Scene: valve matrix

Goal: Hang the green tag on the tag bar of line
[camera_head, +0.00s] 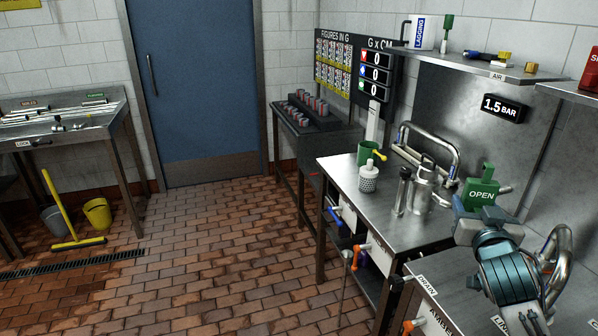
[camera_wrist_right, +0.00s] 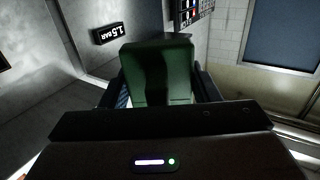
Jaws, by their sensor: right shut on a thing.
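The green tag (camera_head: 479,187) with the white word "OPEN" is held up by my right gripper (camera_head: 470,208), over the right-hand part of the steel bench. In the right wrist view the green tag (camera_wrist_right: 158,72) fills the space between the two fingers of my right gripper (camera_wrist_right: 160,95). The fingers are shut on it. No tag bar can be made out for certain; a label reading "LINE" (camera_head: 503,324) lies at the bottom right, partly cut off. My left gripper does not show in either view.
Bent steel pipes (camera_head: 553,260) rise beside my right arm. A shelf (camera_head: 470,66) and a "1.5 BAR" display (camera_head: 503,108) are on the wall behind.

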